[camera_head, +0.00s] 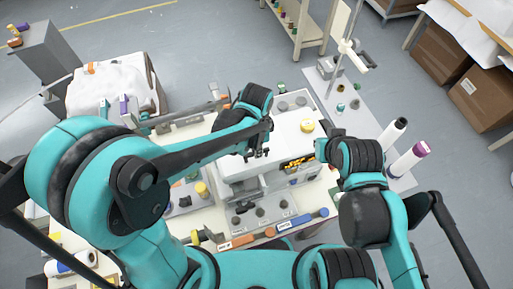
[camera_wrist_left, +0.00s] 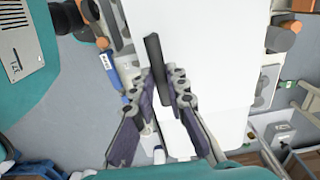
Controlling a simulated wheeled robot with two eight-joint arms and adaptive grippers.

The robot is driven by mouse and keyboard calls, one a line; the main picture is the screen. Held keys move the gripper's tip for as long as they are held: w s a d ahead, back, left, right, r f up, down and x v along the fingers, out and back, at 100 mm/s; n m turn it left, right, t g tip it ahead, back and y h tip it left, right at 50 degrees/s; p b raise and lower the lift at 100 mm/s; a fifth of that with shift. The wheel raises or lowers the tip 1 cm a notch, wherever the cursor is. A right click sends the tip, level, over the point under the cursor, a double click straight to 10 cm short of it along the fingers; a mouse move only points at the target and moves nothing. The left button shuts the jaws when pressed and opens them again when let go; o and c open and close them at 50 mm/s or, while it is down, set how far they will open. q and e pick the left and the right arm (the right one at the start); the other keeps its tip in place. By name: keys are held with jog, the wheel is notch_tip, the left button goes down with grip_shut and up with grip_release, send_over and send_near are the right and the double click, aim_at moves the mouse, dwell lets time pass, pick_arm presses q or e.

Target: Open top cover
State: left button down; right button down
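The white sewing machine (camera_head: 289,130) stands on the worktable below my arms, with a yellow round part (camera_head: 307,126) on top. My left gripper (camera_head: 258,153) is over the machine's left part in the head view. In the left wrist view its two fingers (camera_wrist_left: 164,78) are apart, over a white surface (camera_wrist_left: 205,45). A dark bar (camera_wrist_left: 153,50) lies between and beyond the fingertips; whether they touch it is unclear. No edge of a raised cover shows. My right gripper (camera_head: 322,150) is at the machine's right side, its fingers mostly hidden by the wrist.
Thread cones (camera_head: 394,133) stand at the right table edge. Orange-handled tools (camera_head: 240,242) lie along the front. A white-covered box (camera_head: 108,88) is at the far left. Cardboard boxes (camera_head: 483,95) stand on the floor at the right.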

pick_arm(q)
jog(key=shift+r, duration=0.15)
pick_arm(e)
jog(key=shift+r, duration=0.1)
